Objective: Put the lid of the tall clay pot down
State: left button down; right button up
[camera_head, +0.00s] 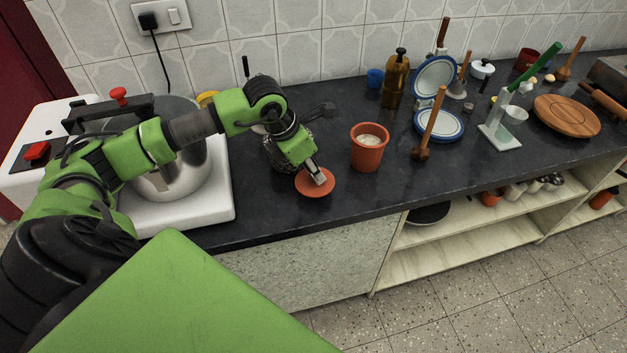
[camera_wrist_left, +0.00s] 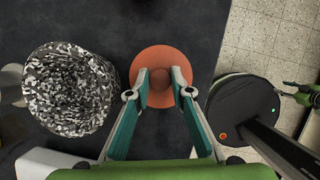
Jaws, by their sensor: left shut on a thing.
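The lid (camera_head: 309,187) is a flat orange clay disc with a round knob. My left gripper (camera_head: 318,179) points down and is shut on the lid's knob, and the lid lies flat at or just above the dark counter near its front edge. I cannot tell whether it touches. In the left wrist view the lid (camera_wrist_left: 160,54) sits between the fingertips of the left gripper (camera_wrist_left: 160,80), one on each side of the knob. The tall clay pot (camera_head: 367,155) stands upright and open to the right of the lid, with pale contents.
A speckled bowl-like vessel (camera_wrist_left: 70,90) stands left of the lid in the left wrist view. The counter (camera_head: 345,195) is clear between lid and pot.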

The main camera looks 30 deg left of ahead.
pick_arm(q)
notch_tip(320, 180, down, 3)
jog(key=shift+w+f+b, duration=0.1)
jog(key=shift+w+b, duration=0.05)
jog(key=shift+b, duration=0.45)
jog(key=shift+f, duration=0.25)
jog(key=shift+r, duration=0.1)
jog(key=c, duration=1.8)
grip_release()
